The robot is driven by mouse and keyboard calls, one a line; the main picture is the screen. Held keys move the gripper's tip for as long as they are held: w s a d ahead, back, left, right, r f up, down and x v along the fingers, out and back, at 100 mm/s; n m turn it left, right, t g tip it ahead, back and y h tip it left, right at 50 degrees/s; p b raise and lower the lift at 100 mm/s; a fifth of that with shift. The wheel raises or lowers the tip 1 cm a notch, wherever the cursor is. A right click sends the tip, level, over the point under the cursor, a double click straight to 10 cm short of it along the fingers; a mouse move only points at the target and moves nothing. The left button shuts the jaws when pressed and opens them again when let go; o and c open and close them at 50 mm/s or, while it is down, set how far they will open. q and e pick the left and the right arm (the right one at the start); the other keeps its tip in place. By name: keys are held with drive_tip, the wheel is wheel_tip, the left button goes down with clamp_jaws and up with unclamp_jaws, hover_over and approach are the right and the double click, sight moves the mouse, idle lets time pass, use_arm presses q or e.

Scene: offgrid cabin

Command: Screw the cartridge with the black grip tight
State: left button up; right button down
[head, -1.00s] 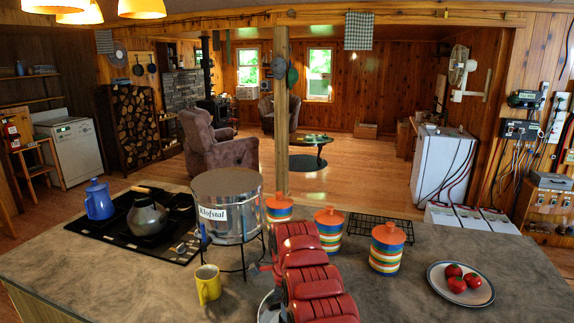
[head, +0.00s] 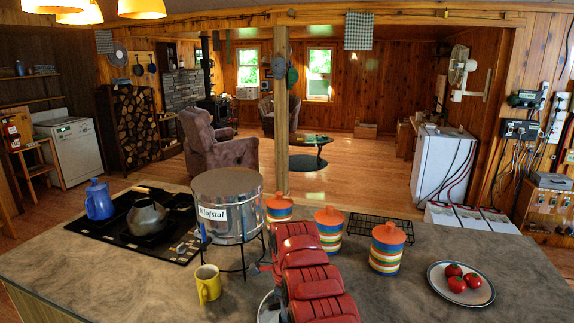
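I cannot make out a cartridge with a black grip in the head view. A steel drum labelled "Klofstal" (head: 228,203), with a flat lid, stands upright on a black wire stand (head: 243,258) on the counter. Red segmented links, apparently of my own arm, rise from the bottom middle, just right of the drum. They hide part of the counter and of a striped canister behind them. Neither gripper's fingers can be seen, so I cannot tell what they hold.
The grey counter (head: 130,275) holds a yellow mug (head: 208,284), a kettle (head: 147,217) and blue pot (head: 99,200) on the hob, striped canisters (head: 386,250), a black rack (head: 378,226) and a plate (head: 482,297) of red fruit. The counter's front left is clear.

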drive_tip(key=shift+f+m+b, duration=0.1)
drive_tip(key=shift+m+b, duration=0.5)
drive_tip(key=shift+m, duration=0.1)
drive_tip(key=shift+m+b, duration=0.4)
drive_tip(key=shift+m, duration=0.6)
drive_tip(key=m, duration=0.2)
drive_tip(key=shift+m, duration=0.3)
drive_tip(key=m, duration=0.3)
drive_tip(key=c, duration=0.7)
unclamp_jaws()
drive_tip(key=shift+c, duration=0.2)
drive_tip(key=shift+r, duration=0.2)
